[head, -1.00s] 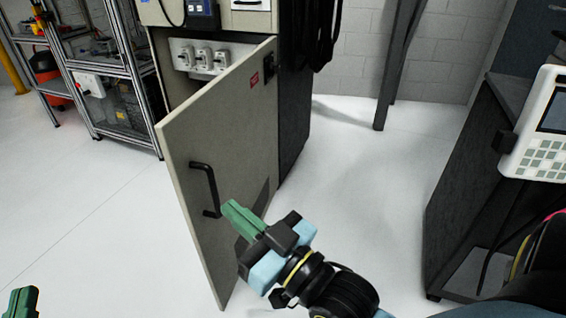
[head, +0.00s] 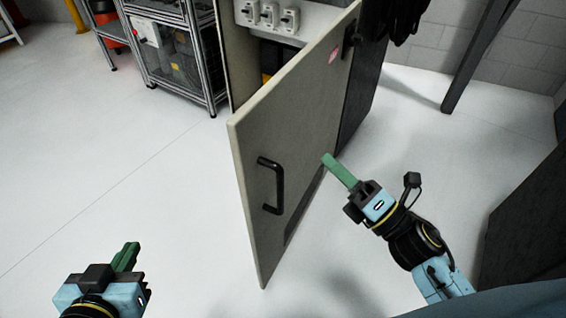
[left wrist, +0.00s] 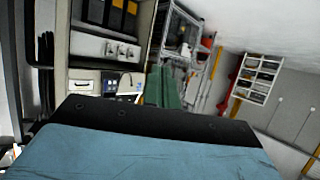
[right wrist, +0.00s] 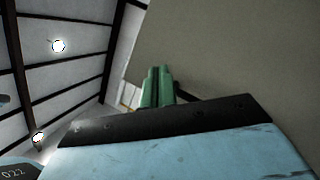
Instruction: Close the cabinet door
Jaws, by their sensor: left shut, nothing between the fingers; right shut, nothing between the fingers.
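The cabinet door (head: 292,150) is beige and stands wide open, swung out toward me. A black bar handle (head: 270,187) is on its face. The cabinet (head: 240,60) behind it shows white switches inside. My right gripper (head: 327,160), with green fingers, is shut and empty in front of the door's face, right of the handle near the hinge side; I cannot tell if it touches. In the right wrist view the door (right wrist: 235,50) fills the upper right beyond the fingers (right wrist: 157,75). My left gripper (head: 130,250) is shut and empty at the lower left, apart from the door.
A metal-framed rack (head: 180,55) stands left of the cabinet. A dark post (head: 480,60) rises at the back right, and a dark machine side (head: 525,230) is at the right. The white floor (head: 130,170) left of the door is clear.

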